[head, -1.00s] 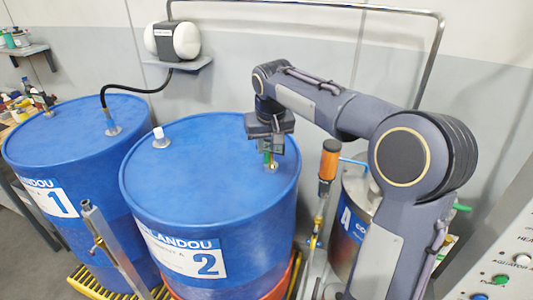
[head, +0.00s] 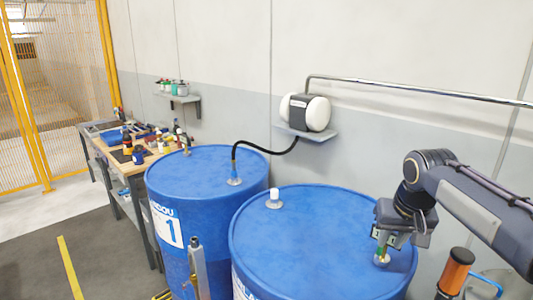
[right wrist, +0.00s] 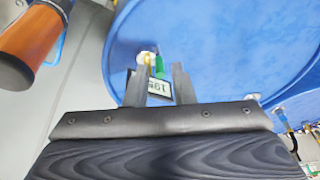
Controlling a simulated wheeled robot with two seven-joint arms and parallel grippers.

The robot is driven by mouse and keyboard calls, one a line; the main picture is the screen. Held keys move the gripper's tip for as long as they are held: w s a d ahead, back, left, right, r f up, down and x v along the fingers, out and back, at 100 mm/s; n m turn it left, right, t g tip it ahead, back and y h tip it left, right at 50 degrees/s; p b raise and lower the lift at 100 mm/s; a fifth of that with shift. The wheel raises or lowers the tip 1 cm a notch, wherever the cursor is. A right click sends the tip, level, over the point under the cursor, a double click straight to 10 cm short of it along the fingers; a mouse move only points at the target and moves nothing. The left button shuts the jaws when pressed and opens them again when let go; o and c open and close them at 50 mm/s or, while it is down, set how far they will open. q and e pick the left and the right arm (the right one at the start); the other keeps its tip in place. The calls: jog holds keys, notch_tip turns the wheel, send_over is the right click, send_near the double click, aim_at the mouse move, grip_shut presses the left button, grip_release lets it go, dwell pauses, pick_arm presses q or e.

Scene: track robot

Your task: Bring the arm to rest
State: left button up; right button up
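My right gripper (head: 393,238) hangs over the near right part of the blue drum 2 (head: 300,230), just above a small fitting (head: 382,259) with a green part. In the right wrist view its two fingers (right wrist: 160,82) stand apart. A small numbered display (right wrist: 158,91) shows between and beyond them, with the green part (right wrist: 159,67) and a pale fitting (right wrist: 147,59) farther along. I see no clear grip on the display; whether a finger touches it is unclear. The right arm (head: 475,205) reaches in from the right.
Blue drum 1 (head: 200,168) stands to the left, with a black hose (head: 265,147) running to a wall unit (head: 310,113). An orange-handled tool (head: 456,270) stands close under my right arm. A metal rail (head: 420,90) runs along the wall. A workbench (head: 130,165) stands farther left.

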jog(key=s+a+f+y, duration=0.1)
jog(key=s+a+f, duration=0.2)
jog(key=s, duration=0.5)
jog(key=s+a+f+t+y, duration=0.1)
jog(key=s+a+f, duration=0.3)
jog(key=s, duration=0.4)
jog(key=s+a+f+n+t+y, duration=0.1)
jog(key=s+a+f+y, duration=0.1)
jog(key=s, duration=0.6)
notch_tip(320, 180, down, 2)
jog(key=shift+s+a, duration=0.35)
jog(key=shift+a, duration=0.35)
